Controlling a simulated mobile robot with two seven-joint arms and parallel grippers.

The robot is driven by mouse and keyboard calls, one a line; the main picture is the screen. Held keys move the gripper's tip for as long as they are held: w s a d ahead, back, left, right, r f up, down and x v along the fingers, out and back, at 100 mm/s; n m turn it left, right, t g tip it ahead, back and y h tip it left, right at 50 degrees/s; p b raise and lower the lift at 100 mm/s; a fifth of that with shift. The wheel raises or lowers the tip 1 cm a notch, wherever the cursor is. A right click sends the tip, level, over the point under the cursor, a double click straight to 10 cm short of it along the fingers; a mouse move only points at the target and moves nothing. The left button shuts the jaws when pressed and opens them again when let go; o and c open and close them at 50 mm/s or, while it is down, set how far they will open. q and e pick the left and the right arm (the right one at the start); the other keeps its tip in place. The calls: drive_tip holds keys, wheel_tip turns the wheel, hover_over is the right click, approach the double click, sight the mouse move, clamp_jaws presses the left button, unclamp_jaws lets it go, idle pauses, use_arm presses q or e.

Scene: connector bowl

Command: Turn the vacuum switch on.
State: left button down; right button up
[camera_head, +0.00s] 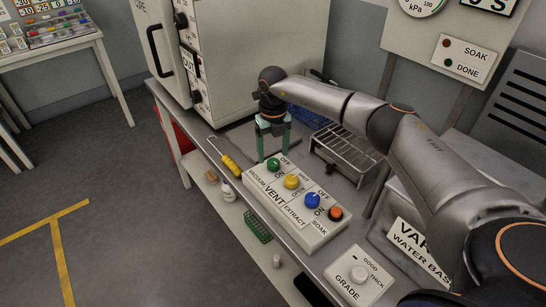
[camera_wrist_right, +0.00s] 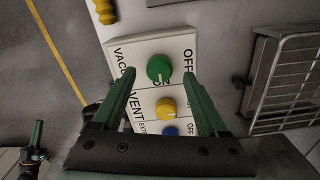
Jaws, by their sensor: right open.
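The vacuum switch is a green round knob (camera_head: 273,163) at the far left end of a white switch panel (camera_head: 319,240), beside the labels VACUUM and OFF. It also shows in the right wrist view (camera_wrist_right: 159,68), with a pale mark on its lower part; I cannot tell its setting surely. My right gripper (camera_head: 273,153) points down above the knob, its green fingers open and empty. In the right wrist view the knob appears between the fingertips (camera_wrist_right: 159,74); I cannot see contact. My left gripper is not in the head view; a dark part with a green piece at the wrist view's lower left may be it.
Yellow (camera_head: 291,181), blue (camera_head: 312,200) and orange (camera_head: 336,213) controls follow along the panel. A yellow-handled tool (camera_head: 231,165) lies left of it. A wire rack (camera_head: 345,150) stands behind, and a large cabinet (camera_head: 250,50) at the back left. A GRADE box (camera_head: 358,277) is at front right.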

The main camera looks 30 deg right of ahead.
sight(273, 161)
wheel_tip(273, 161, up, 10)
drive_tip(key=b, duration=0.1)
idle(0.5)
